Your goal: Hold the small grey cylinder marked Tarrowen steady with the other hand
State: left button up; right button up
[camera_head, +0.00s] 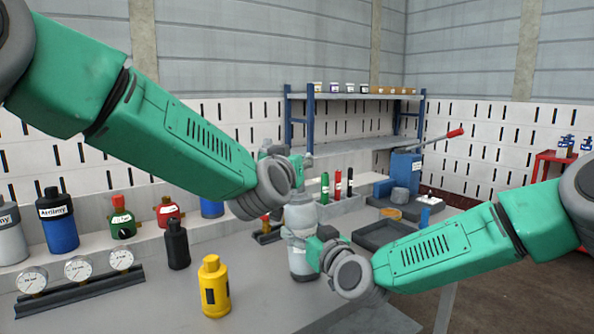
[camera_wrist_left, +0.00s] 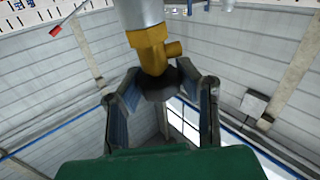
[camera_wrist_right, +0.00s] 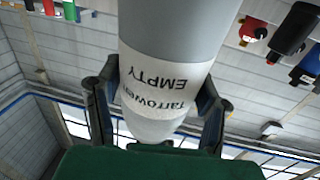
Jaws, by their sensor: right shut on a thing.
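The grey cylinder (camera_head: 302,262) stands upright on the grey table in the head view. Its white label reads "Tarrowen EMPTY" in the right wrist view (camera_wrist_right: 165,85). My right gripper (camera_head: 316,247) is shut around the cylinder's body at the label, with a finger on each side (camera_wrist_right: 158,95). My left gripper (camera_head: 286,160) is at the cylinder's top. In the left wrist view, a brass valve (camera_wrist_left: 150,50) with a dark knob (camera_wrist_left: 160,83) lies between its fingers (camera_wrist_left: 158,78). I cannot tell whether they press on the knob.
A yellow cylinder (camera_head: 214,290) and a black cylinder (camera_head: 177,245) stand left of the held one. Pressure gauges (camera_head: 78,268) lie at the front left. A dark tray (camera_head: 383,236) and a blue block (camera_head: 425,217) are behind my right arm. A shelf (camera_head: 350,96) stands at the back.

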dwell(0.4)
pick_arm(q)
jog(key=shift+d+f, duration=0.1)
jog(key=shift+f, duration=1.1)
grip_shut()
